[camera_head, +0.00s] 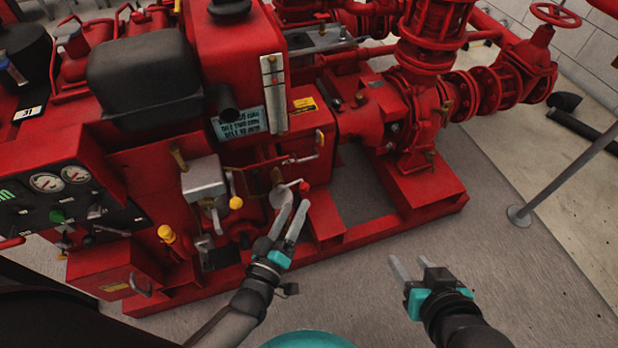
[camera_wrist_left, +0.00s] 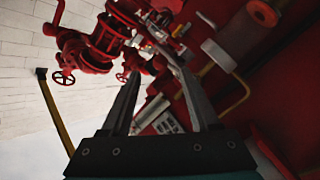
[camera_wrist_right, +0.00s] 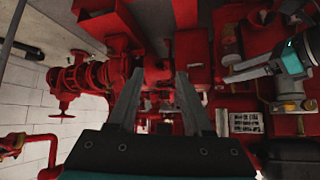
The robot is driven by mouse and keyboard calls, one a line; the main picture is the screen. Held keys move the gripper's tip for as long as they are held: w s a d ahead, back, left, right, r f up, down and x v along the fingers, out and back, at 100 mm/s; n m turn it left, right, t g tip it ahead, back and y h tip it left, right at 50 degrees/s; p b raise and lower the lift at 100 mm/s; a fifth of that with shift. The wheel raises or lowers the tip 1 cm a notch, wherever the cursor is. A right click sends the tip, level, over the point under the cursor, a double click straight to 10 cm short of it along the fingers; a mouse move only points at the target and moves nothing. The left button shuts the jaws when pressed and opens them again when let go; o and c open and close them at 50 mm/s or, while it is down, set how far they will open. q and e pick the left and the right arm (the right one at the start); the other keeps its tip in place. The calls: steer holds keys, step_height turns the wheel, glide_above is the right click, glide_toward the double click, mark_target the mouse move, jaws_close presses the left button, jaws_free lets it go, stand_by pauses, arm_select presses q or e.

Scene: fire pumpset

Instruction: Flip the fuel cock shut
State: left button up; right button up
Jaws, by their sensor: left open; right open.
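My left gripper (camera_head: 292,208) is open, its fingers reaching up to the front of the red pumpset (camera_head: 330,212). Close to its fingertips is a small grey fitting (camera_head: 278,178) with a red-tipped lever (camera_head: 303,187), which looks like the fuel cock; I cannot tell whether the fingers touch it. In the left wrist view the open left gripper (camera_wrist_left: 158,75) has its fingers apart, and the cock cannot be made out clearly between them. My right gripper (camera_head: 410,268) is open and empty over the floor, away from the machine; it also shows in the right wrist view (camera_wrist_right: 160,82).
A gauge panel (camera_head: 60,200) is at the left. A grey box (camera_head: 204,180) and yellow caps (camera_head: 166,234) sit left of the left gripper. Red pipes and a handwheel (camera_head: 556,14) are at upper right. The grey floor (camera_head: 530,270) at right is clear, apart from a thin post (camera_head: 570,170).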

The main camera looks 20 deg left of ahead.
mark_target(306, 184)
arm_select(q)
steer(key=shift+w+d+f+b, duration=0.15)
steer(key=shift+w+b, duration=0.6)
steer(key=shift+w, duration=1.35)
steer(key=shift+w+d+r+b, duration=0.2)
steer(key=shift+w+b, duration=0.55)
steer(key=shift+w, duration=1.3)
steer(key=shift+w+d+b, duration=0.15)
steer(key=shift+w+b, duration=0.2)
steer(key=shift+w, duration=0.6)
arm_select(e)
steer(key=a+r+t+y, duration=0.3)
steer(key=a+t, duration=0.3)
steer(key=shift+w+m+t, duration=0.3)
steer(key=shift+w+t, duration=0.1)
arm_select(q)
steer(key=shift+c, duration=0.2)
jaws_close()
